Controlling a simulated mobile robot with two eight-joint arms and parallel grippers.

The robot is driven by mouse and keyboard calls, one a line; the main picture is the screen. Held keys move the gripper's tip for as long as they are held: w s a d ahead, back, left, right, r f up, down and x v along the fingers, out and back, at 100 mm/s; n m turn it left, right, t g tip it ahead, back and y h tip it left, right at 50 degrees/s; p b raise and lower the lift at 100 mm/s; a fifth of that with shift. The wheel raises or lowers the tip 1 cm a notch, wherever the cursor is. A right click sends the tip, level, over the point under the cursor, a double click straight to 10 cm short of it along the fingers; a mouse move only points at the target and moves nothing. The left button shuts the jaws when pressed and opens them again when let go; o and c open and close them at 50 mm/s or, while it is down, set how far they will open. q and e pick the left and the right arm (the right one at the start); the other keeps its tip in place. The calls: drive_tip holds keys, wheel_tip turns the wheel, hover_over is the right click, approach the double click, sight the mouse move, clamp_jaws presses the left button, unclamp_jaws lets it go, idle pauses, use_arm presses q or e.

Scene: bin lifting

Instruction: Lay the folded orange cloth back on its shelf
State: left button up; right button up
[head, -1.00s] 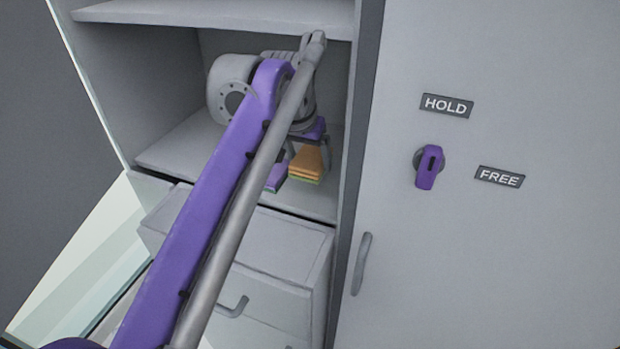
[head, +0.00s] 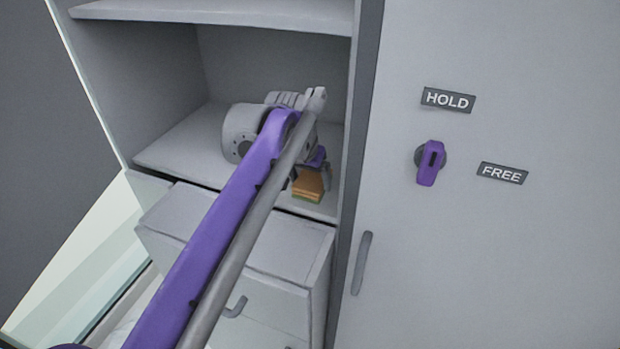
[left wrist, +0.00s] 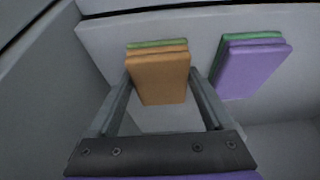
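The folded orange cloth (head: 308,186), with a green layer along one side, is at the front right of the middle shelf (head: 180,152). It also shows in the left wrist view (left wrist: 160,78). My left gripper (head: 309,177) reaches into the compartment from the front. In the left wrist view, its two fingers (left wrist: 158,73) meet the cloth's opposite edges, so it is shut on the cloth. The cloth is at or close above the shelf board; I cannot tell whether it touches. My right gripper is not in view.
A folded purple and green cloth (left wrist: 250,68) lies beside the orange one in the left wrist view. An upper shelf (head: 215,12) is above. A drawer unit (head: 235,235) stands below. A panel at right carries a purple knob (head: 431,163) between HOLD and FREE labels.

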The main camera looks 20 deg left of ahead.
use_arm(q)
drive_tip(key=shift+o, duration=0.9)
drive_tip(key=p+v, duration=0.1)
drive_tip(key=v, duration=1.1)
drive_tip(key=shift+r, duration=0.15)
